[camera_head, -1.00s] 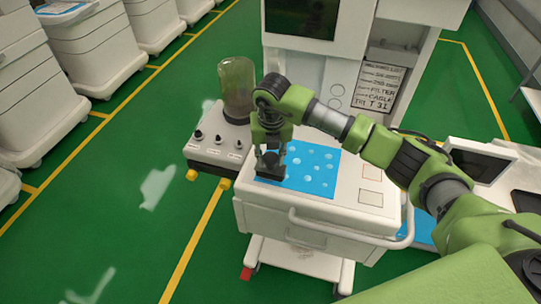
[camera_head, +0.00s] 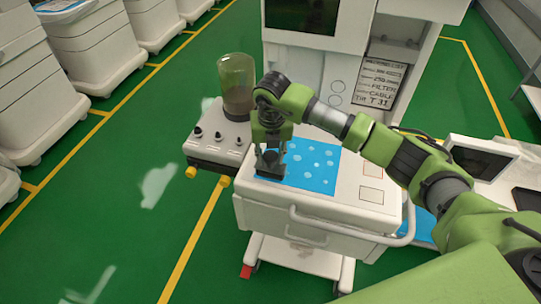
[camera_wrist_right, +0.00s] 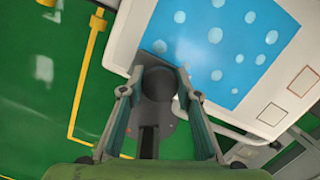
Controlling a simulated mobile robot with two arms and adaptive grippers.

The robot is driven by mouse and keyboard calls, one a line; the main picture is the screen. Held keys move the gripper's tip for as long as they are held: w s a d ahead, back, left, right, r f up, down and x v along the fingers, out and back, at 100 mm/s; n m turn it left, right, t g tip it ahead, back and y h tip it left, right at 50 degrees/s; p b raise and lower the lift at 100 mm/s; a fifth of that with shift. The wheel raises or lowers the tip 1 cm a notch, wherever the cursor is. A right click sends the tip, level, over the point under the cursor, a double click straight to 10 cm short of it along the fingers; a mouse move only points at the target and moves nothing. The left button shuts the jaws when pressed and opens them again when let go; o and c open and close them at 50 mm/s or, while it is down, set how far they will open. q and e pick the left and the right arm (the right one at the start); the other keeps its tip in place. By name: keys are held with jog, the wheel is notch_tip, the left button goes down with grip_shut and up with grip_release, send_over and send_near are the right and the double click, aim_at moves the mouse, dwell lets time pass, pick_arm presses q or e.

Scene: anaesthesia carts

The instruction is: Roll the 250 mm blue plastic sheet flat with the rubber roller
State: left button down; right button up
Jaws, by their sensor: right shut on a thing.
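The blue plastic sheet (camera_head: 312,166) lies on the cart's white top, with pale round spots that look like bubbles across it. It also shows in the right wrist view (camera_wrist_right: 225,40). My right gripper (camera_head: 270,156) is over the sheet's left edge, shut on a dark tool (camera_head: 268,172) that looks like the roller. In the right wrist view, the dark tool (camera_wrist_right: 157,85) sits between the two fingers at the sheet's near edge. Whether it presses on the sheet is hard to tell. My left gripper is not in view.
A grey box with knobs (camera_head: 215,146) and a greenish jar (camera_head: 237,85) stand left of the cart top. A tall white unit with a label (camera_head: 378,82) stands behind. A white rail (camera_head: 345,232) runs along the cart's front. Free top lies right of the sheet.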

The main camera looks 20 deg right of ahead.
jog(key=shift+w+d+f, duration=0.1)
jog(key=shift+f, duration=0.05)
dwell(0.8)
jog(key=shift+w+d+b, duration=0.4)
jog(key=shift+w+b, duration=0.2)
jog(key=shift+b, duration=0.1)
jog(key=shift+w+d+b, duration=0.35)
jog(key=shift+w+b, duration=0.05)
jog(key=shift+w, duration=0.15)
jog(key=shift+w+d+b, duration=0.35)
jog(key=shift+w, duration=0.2)
jog(key=shift+w+d+b, duration=0.45)
jog(key=shift+w+b, duration=0.1)
jog(key=shift+w, duration=0.1)
jog(key=shift+w+d+b, duration=0.4)
jog(key=shift+w+b, duration=0.1)
jog(key=shift+w, duration=0.1)
jog(key=shift+w+d+b, duration=0.4)
jog(key=shift+w+d, duration=0.05)
jog(key=shift+w, duration=0.25)
jog(key=shift+w+d+b, duration=0.4)
jog(key=shift+w+d, duration=0.05)
jog(key=shift+w, duration=0.25)
jog(key=shift+w+d+b, duration=0.4)
jog(key=shift+w+b, duration=0.15)
jog(key=shift+w+d, duration=0.2)
jog(key=shift+w, duration=0.05)
jog(key=shift+w, duration=0.1)
